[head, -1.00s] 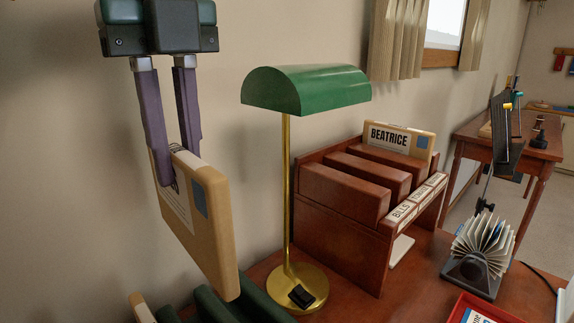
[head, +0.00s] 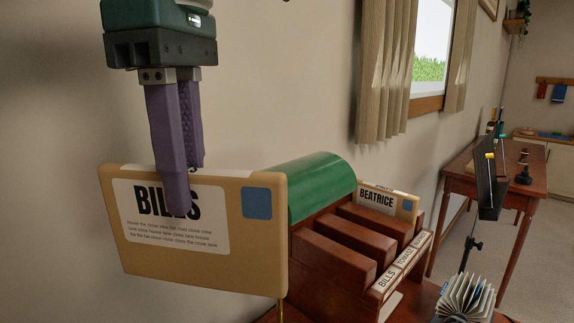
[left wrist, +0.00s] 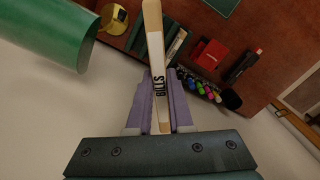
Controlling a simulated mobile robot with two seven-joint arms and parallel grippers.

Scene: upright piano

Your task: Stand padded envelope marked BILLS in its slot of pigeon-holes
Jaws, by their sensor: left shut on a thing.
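My left gripper (head: 183,195) is shut on the padded envelope marked BILLS (head: 190,262), gripping its top edge. The tan envelope hangs nearly upright, its white BILLS label facing the head camera and partly covered by the fingers. In the left wrist view the envelope (left wrist: 154,35) shows edge-on between the fingers (left wrist: 160,112). My right gripper is not in view.
A green-shaded desk lamp (head: 318,185) stands behind the envelope, which hides most of its stem. An envelope marked BEATRICE (head: 386,198) stands in the far slot. A rotary card file (head: 464,298) is at lower right. A wall runs along the left.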

